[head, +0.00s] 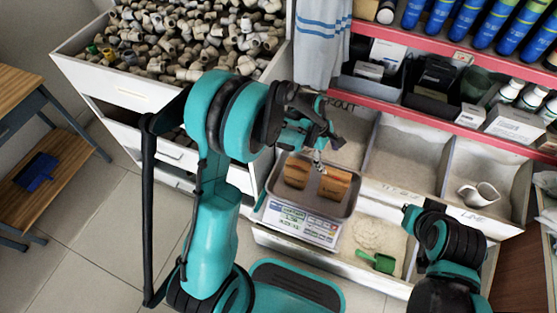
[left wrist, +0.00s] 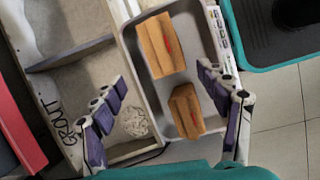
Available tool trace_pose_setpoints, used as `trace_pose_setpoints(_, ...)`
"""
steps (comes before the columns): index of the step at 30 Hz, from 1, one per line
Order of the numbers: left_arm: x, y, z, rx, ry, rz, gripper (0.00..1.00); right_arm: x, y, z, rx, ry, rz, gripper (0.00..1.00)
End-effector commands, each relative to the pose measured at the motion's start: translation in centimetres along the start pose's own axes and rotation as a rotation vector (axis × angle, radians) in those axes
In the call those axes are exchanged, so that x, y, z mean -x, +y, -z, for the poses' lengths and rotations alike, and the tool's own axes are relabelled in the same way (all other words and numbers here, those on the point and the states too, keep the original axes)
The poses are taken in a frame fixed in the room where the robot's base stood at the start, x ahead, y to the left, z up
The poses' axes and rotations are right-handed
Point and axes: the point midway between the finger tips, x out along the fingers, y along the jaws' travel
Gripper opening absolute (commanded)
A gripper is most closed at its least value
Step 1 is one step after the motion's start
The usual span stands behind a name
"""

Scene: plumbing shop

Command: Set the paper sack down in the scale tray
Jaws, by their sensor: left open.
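Two brown paper sacks sit side by side in the grey metal scale tray (head: 322,208), the left one (head: 296,173) and the right one (head: 334,184). Both also show in the left wrist view, one (left wrist: 161,45) farther and one (left wrist: 186,110) nearer. The tray tops a white scale (head: 300,224) with a display on its front. My left gripper (head: 318,152) is above the tray. In the left wrist view its fingers (left wrist: 165,98) are spread wide, with the nearer sack between them in the picture and nothing gripped. My right arm shows at the lower right; its fingers cannot be made out.
Behind the scale are bins of powder (head: 408,158), one holding a white scoop (head: 480,195). A green scoop (head: 377,262) lies in a front bin right of the scale. A drawer unit full of pipe fittings (head: 118,90) stands at the left. Bare floor lies before it.

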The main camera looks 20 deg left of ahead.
Motion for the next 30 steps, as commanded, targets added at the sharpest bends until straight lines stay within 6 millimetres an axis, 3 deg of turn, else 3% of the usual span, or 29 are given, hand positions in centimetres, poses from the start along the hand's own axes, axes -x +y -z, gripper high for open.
trace_pose_setpoints(1,2.5,-0.6,-0.1,-0.072,0.022,-0.027,0.75,0.0,0.0,0.0,0.0,0.0,0.0,0.0)
trace_pose_setpoints(6,9.6,-3.0,0.0,-0.373,0.131,-0.109,0.75,0.0,0.0,0.0,0.0,0.0,0.0,0.0)
trace_pose_setpoints(12,16.0,-7.5,0.6,-0.731,0.291,-0.163,0.75,0.0,0.0,0.0,0.0,0.0,0.0,0.0)
trace_pose_setpoints(15,18.3,-10.1,1.1,-0.91,0.383,-0.169,0.75,0.0,0.0,0.0,0.0,0.0,0.0,0.0)
trace_pose_setpoints(19,20.3,-13.4,1.8,-1.132,0.504,-0.157,0.75,0.0,0.0,0.0,0.0,0.0,0.0,0.0)
trace_pose_setpoints(24,21.3,-16.5,2.6,-1.35,0.628,-0.12,0.75,0.0,0.0,0.0,0.0,0.0,0.0,0.0)
trace_pose_setpoints(30,21.6,-17.7,3.0,-1.452,0.688,-0.094,0.75,0.0,0.0,0.0,0.0,0.0,0.0,0.0)
